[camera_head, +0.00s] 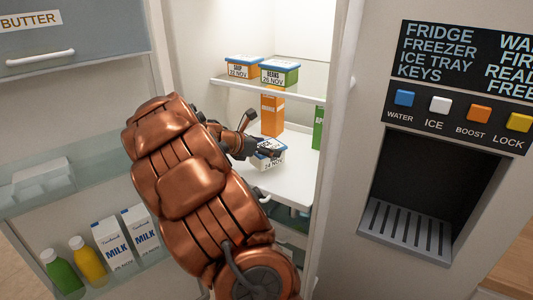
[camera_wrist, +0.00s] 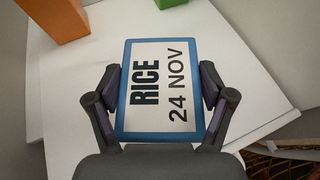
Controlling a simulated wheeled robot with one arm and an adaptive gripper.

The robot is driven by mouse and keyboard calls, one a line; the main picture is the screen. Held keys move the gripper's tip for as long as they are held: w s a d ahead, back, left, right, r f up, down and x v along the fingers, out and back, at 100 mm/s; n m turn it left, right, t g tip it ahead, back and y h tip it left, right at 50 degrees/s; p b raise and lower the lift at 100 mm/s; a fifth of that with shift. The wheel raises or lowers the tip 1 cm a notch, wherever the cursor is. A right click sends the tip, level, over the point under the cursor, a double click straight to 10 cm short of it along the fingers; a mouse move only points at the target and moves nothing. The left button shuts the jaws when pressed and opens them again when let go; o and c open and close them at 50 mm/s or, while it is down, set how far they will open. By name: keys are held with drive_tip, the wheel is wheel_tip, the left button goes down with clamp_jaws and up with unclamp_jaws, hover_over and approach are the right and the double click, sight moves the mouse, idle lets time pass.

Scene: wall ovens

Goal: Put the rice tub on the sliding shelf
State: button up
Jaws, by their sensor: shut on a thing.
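The rice tub (camera_wrist: 160,118) has a blue-rimmed lid with a white label reading RICE, 24 NOV. In the head view the tub (camera_head: 270,160) is at the white shelf inside the fridge, partly hidden by my gripper. My gripper (camera_wrist: 158,95) is shut on the tub, one finger at each side of the lid in the wrist view. In the head view my gripper (camera_head: 257,148) reaches in from the left. The white sliding shelf (camera_head: 288,185) lies under the tub; I cannot tell whether the tub touches it.
An orange carton (camera_head: 272,115) stands behind the tub, and a green carton (camera_head: 318,128) stands to its right. The upper shelf (camera_head: 300,95) holds a soup tub (camera_head: 243,67) and a beans tub (camera_head: 279,74). Milk cartons (camera_head: 112,243) and bottles (camera_head: 88,260) stand in the open door at left.

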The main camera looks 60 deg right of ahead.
drive_tip(key=shift+f, duration=1.1)
drive_tip(key=o, duration=1.4)
drive_tip(key=shift+f, duration=0.15)
drive_tip(key=shift+c, duration=0.2)
drive_tip(key=shift+r, duration=0.2)
drive_tip(key=shift+b+v, duration=0.35)
drive_tip(key=shift+v, duration=3.4)
drive_tip(key=shift+s+a, duration=0.1)
drive_tip(key=shift+a, duration=0.05)
